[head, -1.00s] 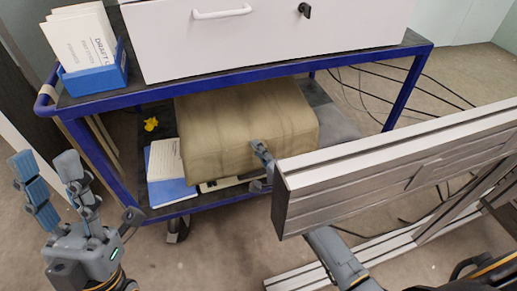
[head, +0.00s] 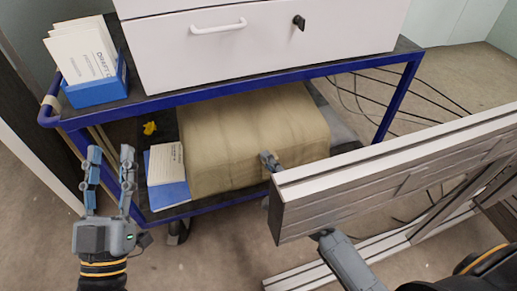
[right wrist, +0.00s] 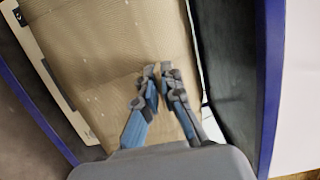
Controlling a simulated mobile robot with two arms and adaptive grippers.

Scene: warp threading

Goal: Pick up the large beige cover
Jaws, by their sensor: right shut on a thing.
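The large beige cover (head: 245,125) is a boxy, creased block on the lower shelf of the blue cart. It also fills much of the right wrist view (right wrist: 105,45). My right gripper (head: 268,160) is at the cover's front right side, partly hidden behind a grey metal beam. In the right wrist view its fingers (right wrist: 160,75) are close together and shut on the cover; the exact pinch is hard to see. My left gripper (head: 108,158) is open and empty, fingers up, left of the cover and in front of the cart.
The grey beam (head: 390,180) crosses in front of my right arm. A white drawer unit (head: 260,50) stands on the upper shelf, beside a blue box of cards (head: 98,88). Cables run behind right.

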